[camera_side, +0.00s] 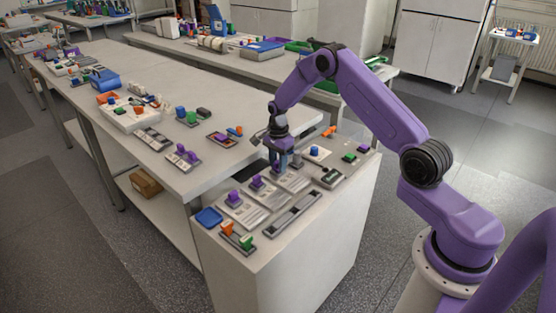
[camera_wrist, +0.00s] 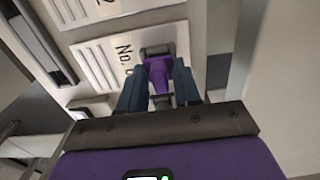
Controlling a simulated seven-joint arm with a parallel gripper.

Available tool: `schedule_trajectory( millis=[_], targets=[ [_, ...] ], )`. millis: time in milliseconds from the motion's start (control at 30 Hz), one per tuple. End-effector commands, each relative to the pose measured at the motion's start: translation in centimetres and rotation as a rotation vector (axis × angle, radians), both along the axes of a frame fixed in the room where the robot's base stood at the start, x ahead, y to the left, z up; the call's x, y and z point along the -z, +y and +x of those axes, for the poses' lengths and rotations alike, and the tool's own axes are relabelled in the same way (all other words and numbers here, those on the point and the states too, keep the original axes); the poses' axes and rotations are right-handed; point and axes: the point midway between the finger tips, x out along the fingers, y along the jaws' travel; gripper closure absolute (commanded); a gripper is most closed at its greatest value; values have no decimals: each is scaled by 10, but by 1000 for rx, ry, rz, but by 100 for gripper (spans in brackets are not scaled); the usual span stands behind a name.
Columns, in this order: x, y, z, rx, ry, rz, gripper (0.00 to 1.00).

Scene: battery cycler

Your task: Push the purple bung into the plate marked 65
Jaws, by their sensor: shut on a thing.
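My gripper (camera_side: 281,164) points down at the upper end of the rightmost of three pale plates (camera_side: 292,181) on the near bench. In the wrist view my gripper (camera_wrist: 160,72) is shut on the purple bung (camera_wrist: 158,75), one dark blue finger on each side. The bung is at a grey holder (camera_wrist: 153,49) at the end of a white plate (camera_wrist: 95,65) whose label reads "No. 6", the rest hidden. I cannot tell how deep the bung sits. In the side view my fingers hide it.
Two other purple pieces (camera_side: 257,182) (camera_side: 234,199) stand on the neighbouring plates. A blue tray (camera_side: 208,217), orange and green pieces (camera_side: 247,242), a long grey rail (camera_side: 293,214) and a black-topped block (camera_side: 328,178) are nearby. The bench's right edge is close.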

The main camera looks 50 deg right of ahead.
Motion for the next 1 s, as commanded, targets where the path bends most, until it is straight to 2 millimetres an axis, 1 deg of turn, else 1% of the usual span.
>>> schedule_trajectory(
  millis=[367, 700, 733, 800, 1000],
  targets=[
    [0, 0, 0, 0, 0, 0, 96],
    [5, 0, 0, 0, 0, 0, 96],
    [4, 0, 0, 0, 0, 0, 58],
    [4, 0, 0, 0, 0, 0, 38],
    [4, 0, 0, 0, 0, 0, 38]
  ],
)
